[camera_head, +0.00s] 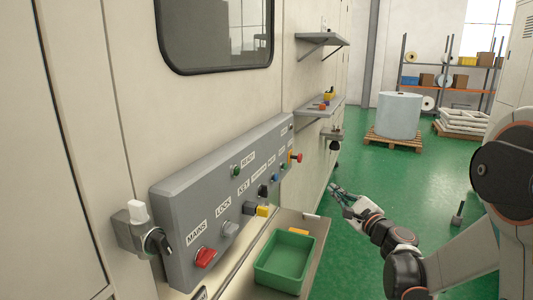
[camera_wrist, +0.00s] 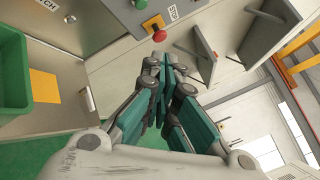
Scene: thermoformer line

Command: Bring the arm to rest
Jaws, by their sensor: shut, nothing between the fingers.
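My gripper (camera_head: 337,190) reaches forward over the green floor, to the right of the grey control panel (camera_head: 172,207), at the end of my bent arm. In the wrist view my gripper (camera_wrist: 165,68) has its teal fingers shut together with nothing between them. In that view a red mushroom button (camera_wrist: 159,35) on the machine front appears just beyond the fingertips. I cannot tell the exact gap, but in the head view the gripper stands apart from the panel.
A green bin (camera_head: 287,262) sits on a ledge below the panel. Two small shelves, upper (camera_head: 322,40) and lower (camera_head: 318,108), stick out from the machine wall. A wrapped roll (camera_head: 399,115) on a pallet stands behind. The floor between is mostly clear.

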